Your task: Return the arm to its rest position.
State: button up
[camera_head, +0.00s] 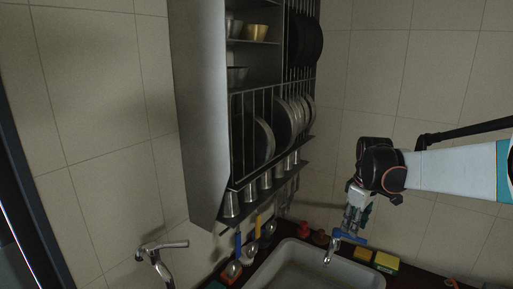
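My arm (440,172) reaches in from the right edge, with a white and teal link and a dark wrist joint. My gripper (350,230) points downward above the back edge of the sink (330,272). A blue item shows at its fingertips, and I cannot tell whether the gripper touches or holds it. The fingers are too small and dark to tell open from shut.
A wall tap (160,248) stands at lower left. A yellow-green sponge (386,262) lies right of the gripper. The tiled wall is bare above my arm.

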jog(key=s+a+m+t+b, duration=0.1)
jog(key=s+a+m+b, duration=0.15)
jog(key=s, duration=0.55)
jog(key=s+a+m+t+b, duration=0.2)
jog(key=s+a+b, duration=0.1)
jog(key=s, duration=0.4)
jog(key=s+a+f+m+t+b, duration=0.1)
jog(key=s+f+b, duration=0.1)
jog(key=s+f, duration=0.2)
jog(key=s+a+f+m+t+b, duration=0.1)
jog(key=s+a+f+m+b, duration=0.1)
jog(key=s+f, duration=0.3)
jog(key=s+b, duration=0.1)
jog(key=s, duration=0.3)
jog(key=shift+a, duration=0.3)
